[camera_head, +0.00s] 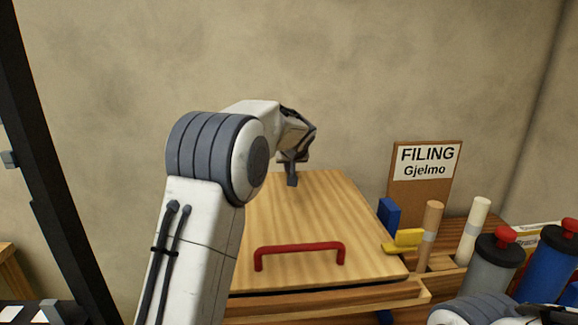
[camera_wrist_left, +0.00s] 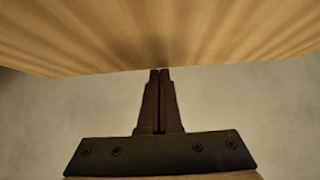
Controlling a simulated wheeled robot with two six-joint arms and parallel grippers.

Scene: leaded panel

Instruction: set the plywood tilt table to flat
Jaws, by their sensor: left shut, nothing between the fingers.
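The plywood tilt table (camera_head: 325,215) is a pale wooden board in the head view, with a red bar handle (camera_head: 300,250) near its front edge. A thin dark gap shows between its front edge and the wooden frame below; I cannot tell its exact tilt. My left gripper (camera_head: 292,182) is shut and empty, pointing down at the board's far part. In the left wrist view the shut fingers (camera_wrist_left: 160,72) reach the edge of a wood surface (camera_wrist_left: 160,35); I cannot tell whether they touch it. My left arm hides the board's left side. My right gripper is out of view.
Right of the board stand a blue block (camera_head: 389,214), a yellow piece (camera_head: 404,241), a tan cylinder (camera_head: 430,230), a pale cylinder (camera_head: 474,230) and red-capped bottles (camera_head: 493,268). A "FILING Gjelmo" sign (camera_head: 428,163) stands behind. The wall is close beyond the board.

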